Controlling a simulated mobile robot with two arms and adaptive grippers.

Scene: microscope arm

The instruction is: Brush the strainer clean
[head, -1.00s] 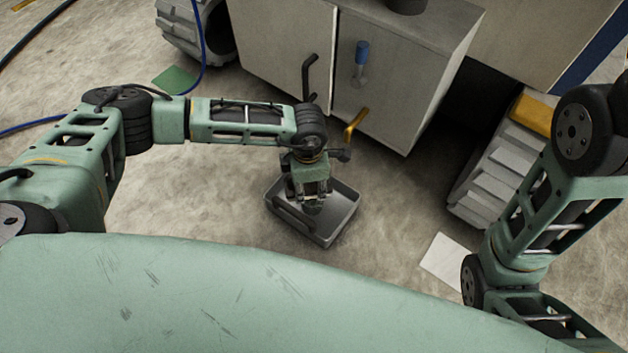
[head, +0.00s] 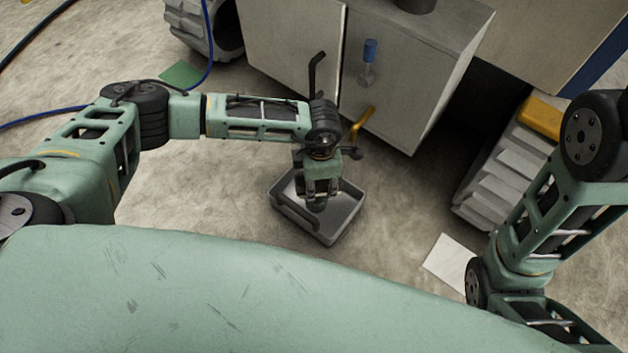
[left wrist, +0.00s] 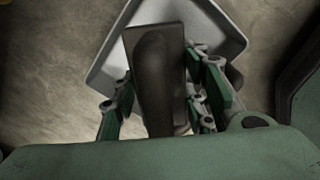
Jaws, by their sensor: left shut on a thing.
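My left gripper (head: 319,203) points down over a grey, shallow tray (head: 345,226) on the floor. In the left wrist view the gripper's green and dark fingers (left wrist: 160,112) are shut on a dark, flat block with a rounded bar along it (left wrist: 155,75). It may be the brush, but its underside is hidden. The tray's pale rim (left wrist: 103,68) shows around and below it in that view. Whether the block touches the tray, I cannot tell. I cannot make out a strainer; the gripper and block hide part of the tray. My right gripper is out of view.
A grey cabinet (head: 415,85) with a black bent handle (head: 314,75) stands behind the tray. A blue-topped tool (head: 369,60) and a yellow handle (head: 361,124) are at its front. A white sheet (head: 447,262) lies right of the tray. Floor left of the tray is clear.

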